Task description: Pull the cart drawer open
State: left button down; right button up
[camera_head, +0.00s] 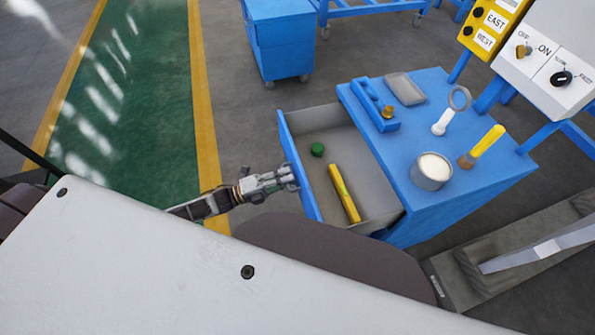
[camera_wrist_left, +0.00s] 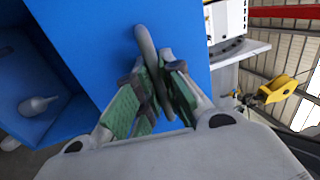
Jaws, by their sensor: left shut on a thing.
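The blue cart (camera_head: 440,205) stands at the right in the head view. Its drawer (camera_head: 322,122) is pulled well out toward the left, with its grey inside showing. The drawer's blue front (camera_head: 302,168) faces my left gripper (camera_head: 291,177). In the left wrist view my left gripper (camera_wrist_left: 158,92) is shut on the grey bar handle (camera_wrist_left: 144,45) of the blue drawer front (camera_wrist_left: 95,25). The handle is mostly hidden in the head view. My right gripper is in neither view.
A green piece (camera_head: 317,149) and a yellow bar (camera_head: 344,193) lie in the drawer. The cart top holds a grey tray (camera_head: 404,88), a white-filled can (camera_head: 431,171), a yellow-handled tool (camera_head: 485,144) and a ring-ended piece (camera_head: 450,111). Floor left of the drawer is clear.

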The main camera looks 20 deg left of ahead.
pick_arm(q)
jog(key=shift+v, duration=0.95)
jog(key=shift+r, duration=0.1)
jog(key=c, duration=1.5)
grip_release()
jog(key=shift+c, duration=0.2)
jog(key=shift+r, duration=0.1)
jog(key=shift+a, duration=0.1)
jog(key=v, duration=1.2)
jog(key=shift+s, duration=0.1)
